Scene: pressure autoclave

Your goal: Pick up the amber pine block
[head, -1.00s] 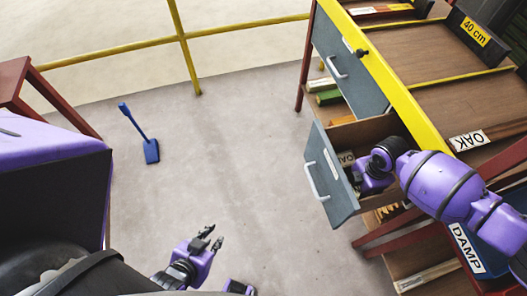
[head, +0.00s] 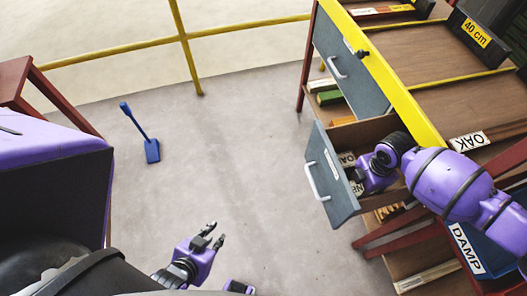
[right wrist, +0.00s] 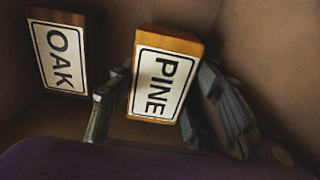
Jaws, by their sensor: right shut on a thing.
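The amber pine block (right wrist: 181,44), with a white PINE label, stands in the open drawer (head: 332,180) in the right wrist view. The fingers of my right gripper (right wrist: 160,110) are on both sides of it, shut on it. In the head view my right gripper (head: 372,178) reaches down into the drawer, and part of the block's label (head: 357,187) shows beside it. I cannot tell whether the block is clear of the drawer floor. My left gripper (head: 212,237) is open and empty above the floor.
A darker block labelled OAK (right wrist: 60,55) stands left of the pine block, apart from it. The yellow-edged bench (head: 400,90) is above the drawer. A blue DAMP bin (head: 466,248) is at lower right. A blue long-handled tool (head: 151,150) is on the open floor.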

